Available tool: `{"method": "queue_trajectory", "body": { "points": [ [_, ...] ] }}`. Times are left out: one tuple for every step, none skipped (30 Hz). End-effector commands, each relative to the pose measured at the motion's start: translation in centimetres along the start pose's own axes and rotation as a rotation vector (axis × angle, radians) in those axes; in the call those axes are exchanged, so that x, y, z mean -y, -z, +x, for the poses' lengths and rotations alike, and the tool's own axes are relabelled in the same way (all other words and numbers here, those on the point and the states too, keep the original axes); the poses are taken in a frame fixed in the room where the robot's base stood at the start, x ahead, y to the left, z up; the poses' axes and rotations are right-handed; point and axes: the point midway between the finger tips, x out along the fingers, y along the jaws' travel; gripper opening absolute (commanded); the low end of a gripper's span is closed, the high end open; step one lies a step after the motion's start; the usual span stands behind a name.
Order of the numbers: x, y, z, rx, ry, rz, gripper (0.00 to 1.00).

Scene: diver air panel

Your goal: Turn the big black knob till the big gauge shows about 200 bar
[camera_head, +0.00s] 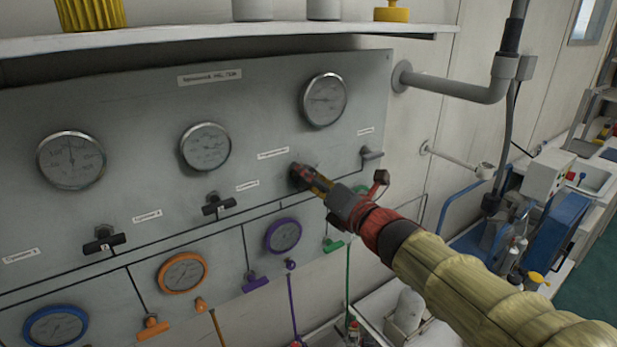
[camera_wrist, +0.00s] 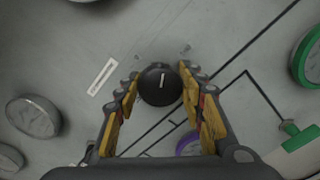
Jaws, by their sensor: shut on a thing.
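The big black knob (camera_wrist: 159,84) is round with a short white mark that stands nearly upright in the wrist view. In the head view the knob (camera_head: 299,178) is partly hidden by my gripper (camera_head: 309,179). In the wrist view my gripper (camera_wrist: 160,95) has its yellow-padded fingers on both sides of the knob, shut on it. Three white-faced gauges are on the upper panel: right (camera_head: 324,100), above the knob, middle (camera_head: 206,146) and left (camera_head: 71,160). Their needles are too small to read surely.
Two black T-handles (camera_head: 104,240) (camera_head: 218,205) sit left of the knob. Orange (camera_head: 182,273), purple (camera_head: 283,236) and blue (camera_head: 56,327) gauges are below. A grey pipe (camera_head: 455,88) and a shelf (camera_head: 230,38) are above.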

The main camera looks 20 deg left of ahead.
Motion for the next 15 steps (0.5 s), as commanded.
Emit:
{"method": "queue_trajectory", "body": {
  "points": [
    [0.05, 0.02, 0.0, 0.0, 0.001, 0.002, 0.14],
    [0.05, 0.02, 0.0, 0.0, 0.001, 0.005, 0.14],
    [0.06, 0.02, 0.0, 0.0, 0.001, 0.01, 0.14],
    [0.07, 0.02, 0.0, 0.0, 0.001, 0.015, 0.14],
    [0.07, 0.03, 0.0, 0.0, 0.001, 0.022, 0.14],
    [0.08, 0.03, 0.01, -0.001, 0.001, 0.032, 0.14],
    [0.09, 0.03, 0.01, -0.001, 0.001, 0.042, 0.14],
    [0.1, 0.03, 0.01, -0.001, 0.002, 0.054, 0.14],
    [0.1, 0.03, 0.01, -0.001, 0.002, 0.072, 0.14],
    [0.11, 0.03, 0.01, -0.001, 0.002, 0.088, 0.14],
    [0.12, 0.04, 0.0, -0.001, 0.002, 0.106, 0.14],
    [0.13, 0.04, 0.0, -0.001, 0.002, 0.132, 0.14],
    [0.14, 0.05, 0.0, -0.001, 0.002, 0.153, 0.14],
    [0.15, 0.05, 0.0, -0.001, 0.002, 0.176, 0.14],
    [0.14, 0.03, 0.0, -0.001, 0.002, 0.209, 0.14]
  ]
}}
